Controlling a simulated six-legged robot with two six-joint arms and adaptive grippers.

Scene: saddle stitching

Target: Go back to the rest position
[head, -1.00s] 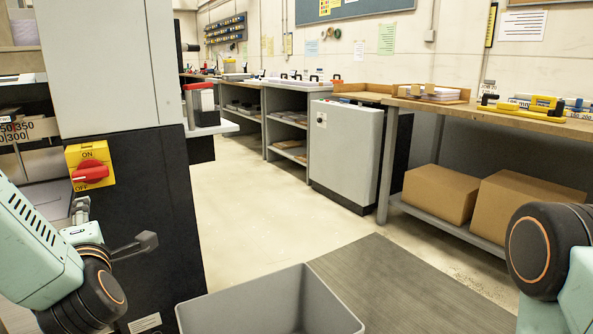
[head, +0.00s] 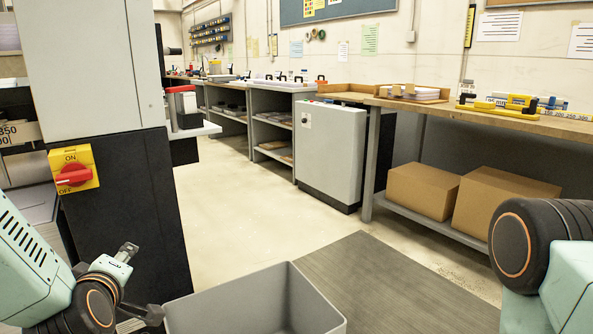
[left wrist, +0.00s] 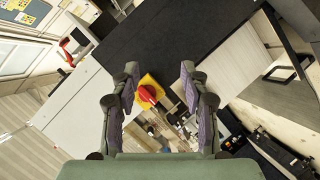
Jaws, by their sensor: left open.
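The yellow switch plate with a red rotary knob (head: 73,172), marked ON above and OFF below, is on the dark cabinet face at the left of the head view. It also shows in the left wrist view (left wrist: 148,93), seen between the fingers. My left gripper (head: 140,283) is low in the head view, below and to the right of the switch, apart from it. In the left wrist view its two fingers (left wrist: 160,70) are spread with nothing held between them. My right arm shows at the right edge, but its gripper is out of view.
A grey open bin (head: 255,305) stands at the bottom centre, close to my left gripper. The tall cabinet (head: 125,210) is on the left. A workbench (head: 520,122) with cardboard boxes (head: 425,190) beneath runs along the right. The floor between is clear.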

